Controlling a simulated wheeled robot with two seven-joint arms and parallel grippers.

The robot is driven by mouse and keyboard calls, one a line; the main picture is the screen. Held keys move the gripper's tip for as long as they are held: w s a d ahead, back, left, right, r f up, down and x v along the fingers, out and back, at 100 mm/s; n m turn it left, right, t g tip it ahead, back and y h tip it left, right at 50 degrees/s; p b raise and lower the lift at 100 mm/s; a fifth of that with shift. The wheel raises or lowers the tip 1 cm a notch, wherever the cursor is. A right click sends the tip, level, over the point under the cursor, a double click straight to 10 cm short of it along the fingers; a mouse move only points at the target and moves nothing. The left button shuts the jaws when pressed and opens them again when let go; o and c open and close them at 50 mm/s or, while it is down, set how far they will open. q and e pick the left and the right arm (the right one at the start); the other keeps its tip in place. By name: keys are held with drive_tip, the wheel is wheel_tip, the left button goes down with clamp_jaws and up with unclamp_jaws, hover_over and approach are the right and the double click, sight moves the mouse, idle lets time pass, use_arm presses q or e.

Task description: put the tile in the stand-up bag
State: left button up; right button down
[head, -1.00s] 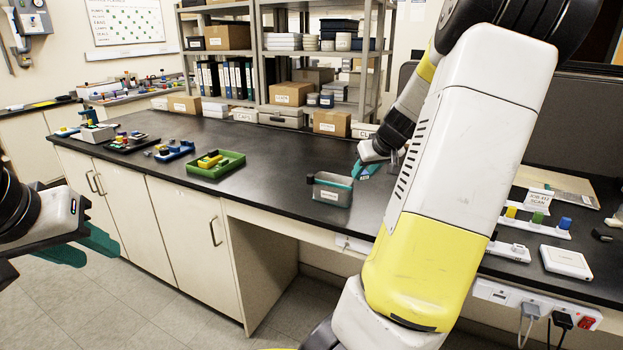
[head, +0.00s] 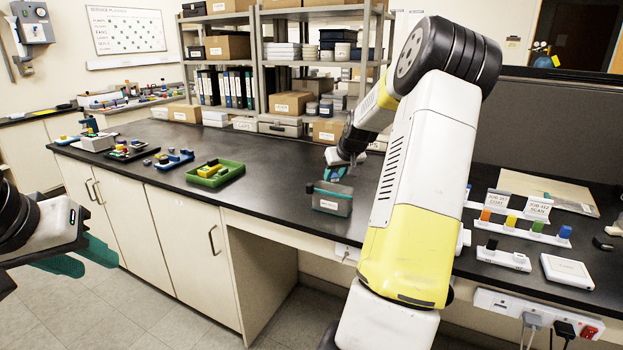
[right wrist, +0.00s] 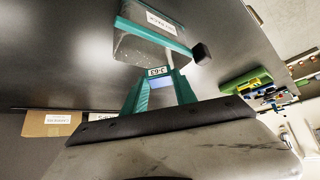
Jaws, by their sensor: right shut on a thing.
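The stand-up bag (head: 330,204) is grey with a teal band and a white label. It stands upright near the bench's front edge, and also shows in the right wrist view (right wrist: 150,48). My right gripper (head: 336,174) is just above and behind the bag's top. In the right wrist view its teal fingers (right wrist: 159,86) are shut on a small tile (right wrist: 157,72) with a white printed face and a bluish part. The tile appears outside the bag, close to its top; the exact gap is unclear. My left gripper (head: 84,257) is open and empty, left of the bench.
A small black block (head: 309,188) is beside the bag and shows in the right wrist view (right wrist: 202,53). A green tray (head: 216,174) with yellow parts stands further left. The bench between tray and bag is clear. Shelves with boxes (head: 293,103) stand behind.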

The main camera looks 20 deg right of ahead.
drive_tip(key=shift+f, duration=0.8)
drive_tip(key=shift+f, duration=0.1)
drive_tip(key=shift+f, duration=0.35)
drive_tip(key=c, duration=1)
unclamp_jaws()
